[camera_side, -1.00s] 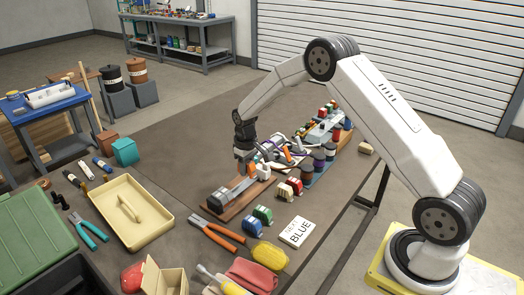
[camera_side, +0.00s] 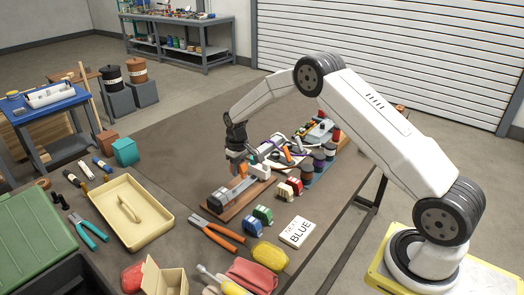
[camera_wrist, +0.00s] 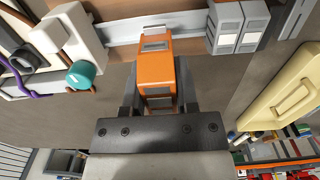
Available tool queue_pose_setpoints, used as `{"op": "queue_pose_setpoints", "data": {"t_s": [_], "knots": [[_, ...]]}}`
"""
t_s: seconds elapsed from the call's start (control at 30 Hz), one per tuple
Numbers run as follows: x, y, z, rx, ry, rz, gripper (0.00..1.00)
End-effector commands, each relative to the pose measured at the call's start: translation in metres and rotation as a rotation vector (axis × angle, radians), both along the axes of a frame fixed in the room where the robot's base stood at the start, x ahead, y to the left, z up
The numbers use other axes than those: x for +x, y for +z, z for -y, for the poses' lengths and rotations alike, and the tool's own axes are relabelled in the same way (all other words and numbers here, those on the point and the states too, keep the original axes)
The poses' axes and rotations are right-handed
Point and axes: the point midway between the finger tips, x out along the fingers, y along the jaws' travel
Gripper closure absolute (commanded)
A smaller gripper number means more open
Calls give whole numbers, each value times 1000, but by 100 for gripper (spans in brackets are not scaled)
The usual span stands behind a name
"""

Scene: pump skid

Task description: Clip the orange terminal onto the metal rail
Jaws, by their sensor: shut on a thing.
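The orange terminal (camera_wrist: 157,72) is held between the fingers of my gripper (camera_wrist: 158,100) in the wrist view. In the side view the orange terminal (camera_side: 243,170) shows small below my gripper (camera_side: 238,162). The metal rail (camera_wrist: 120,48) runs across the top of the wrist view on a brown board, and it also shows in the side view (camera_side: 240,186). The terminal's far end overlaps the rail in the wrist view; I cannot tell whether it is seated on it. Grey terminals (camera_wrist: 226,27) sit on the rail to the right, with a gap between.
A white block (camera_wrist: 72,32) stands at the rail's left, near a purple cable (camera_wrist: 14,72) and a teal-capped part (camera_wrist: 81,74). A cream tray (camera_side: 160,201), orange-handled pliers (camera_side: 215,232) and a "NEXT BLUE" card (camera_side: 297,232) lie around the board.

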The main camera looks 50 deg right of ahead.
Motion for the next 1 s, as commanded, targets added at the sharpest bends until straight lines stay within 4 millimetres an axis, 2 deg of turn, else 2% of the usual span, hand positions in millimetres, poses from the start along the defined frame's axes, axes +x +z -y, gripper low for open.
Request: {"op": "queue_pose_setpoints", "data": {"t_s": [0.6, 1.0], "knots": [[0, -40, 0, 0, 0, 1, 100], [0, -48, 0, 0, 0, 1, 100]]}}
